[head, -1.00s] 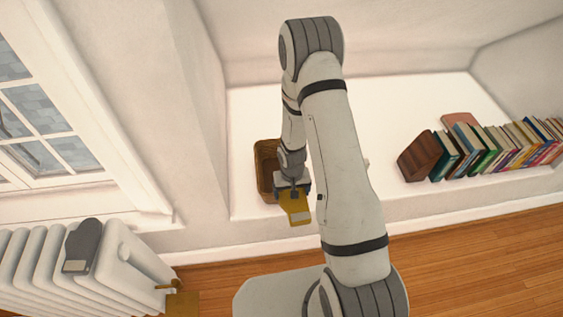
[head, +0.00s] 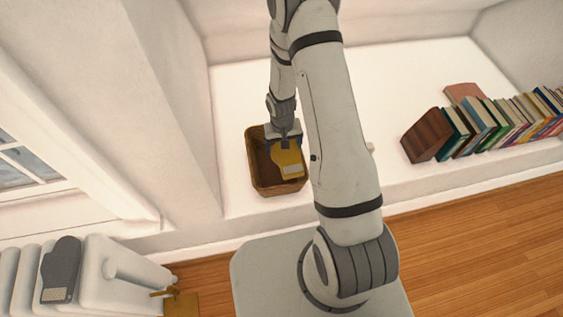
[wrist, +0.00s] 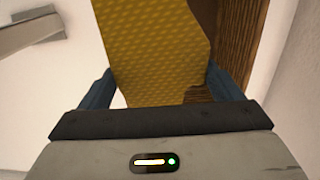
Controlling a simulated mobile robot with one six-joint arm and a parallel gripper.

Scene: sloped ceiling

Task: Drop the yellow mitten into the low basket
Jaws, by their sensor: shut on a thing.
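The yellow mitten (head: 287,158) has a pale cuff patch and hangs from my gripper (head: 284,141), which is shut on it. In the head view the mitten overlaps the opening of the low brown basket (head: 256,172), on its right side. I cannot tell whether it is above the rim or below it. In the wrist view the mitten (wrist: 152,45) lies between the two blue fingers of my gripper (wrist: 155,88), and part of the brown basket (wrist: 240,40) shows beside it. The mitten hides part of the basket's inside.
The basket stands on a white ledge (head: 400,75). A brown box-like block (head: 426,135) and a row of books (head: 500,122) stand to the right. A white radiator (head: 110,275) with a grey mitten (head: 61,270) on it is at the lower left. Wooden floor lies in front.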

